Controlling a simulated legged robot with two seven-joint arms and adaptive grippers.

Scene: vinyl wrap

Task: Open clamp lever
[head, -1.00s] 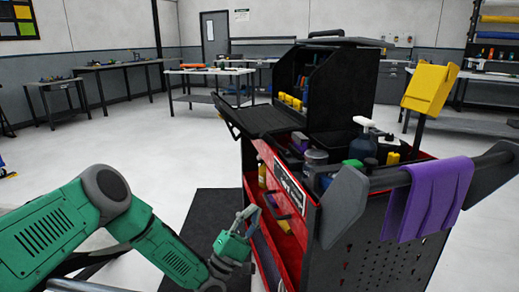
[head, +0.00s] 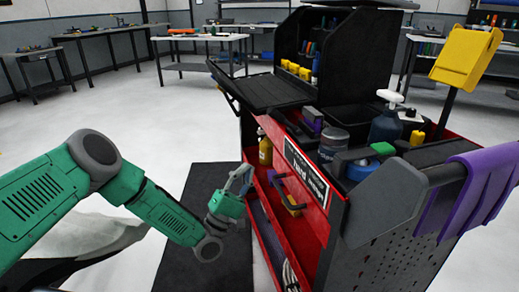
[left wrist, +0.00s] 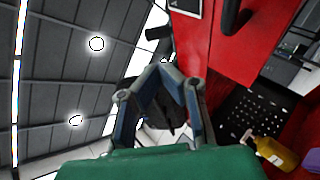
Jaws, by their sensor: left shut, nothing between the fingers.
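My left gripper (head: 243,176) is in front of the red face of a tool cart (head: 318,222), beside its open shelf. Its fingers (left wrist: 165,72) meet at the tips in the left wrist view, empty. A dark curved handle (head: 287,197) is on the cart's red front, to the right of the gripper and apart from it. A dark handle also shows in the left wrist view (left wrist: 232,14). I cannot tell whether either is the clamp lever; no clamp is clearly visible. My right gripper is not in view.
A yellow bottle (head: 265,150) stands in the cart's front opening and shows in the left wrist view (left wrist: 275,152). A black tray (head: 265,92) juts out above. A purple cloth (head: 478,190) hangs over the cart's right handle.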

